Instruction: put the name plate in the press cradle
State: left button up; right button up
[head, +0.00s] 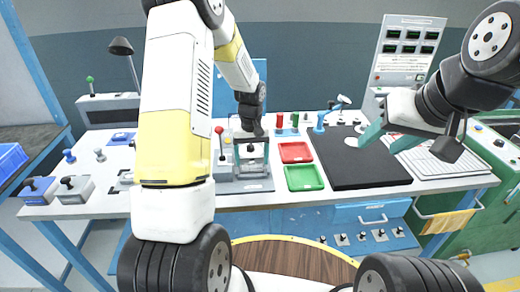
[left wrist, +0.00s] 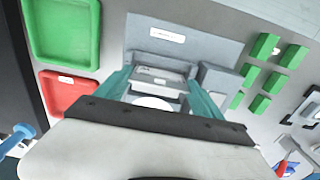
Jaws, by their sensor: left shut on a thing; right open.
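My left gripper (head: 250,132) reaches down over the grey press (head: 254,172) on the bench. In the left wrist view its teal fingers (left wrist: 161,84) are apart, shut on a pale grey flat piece (left wrist: 160,76) that I take for the name plate. It lies over or in the press cradle; I cannot tell whether it rests on it. The press base (left wrist: 205,48) shows around the fingertips. The head view does not show the plate clearly. My right gripper (head: 385,140) is open and apart from the press, above the right part of the dark mat (head: 345,165).
A red tray (head: 295,152) and a green tray (head: 304,178) lie right of the press. A red-knobbed lever (head: 220,143) stands at its left. Green blocks (left wrist: 265,46) sit near the press in the left wrist view. A white keyboard-like panel (head: 437,162) lies at the right.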

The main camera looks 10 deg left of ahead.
pick_arm(q)
jog(key=shift+f, duration=0.85)
jog(key=o, duration=1.3)
jog(key=shift+o, duration=0.2)
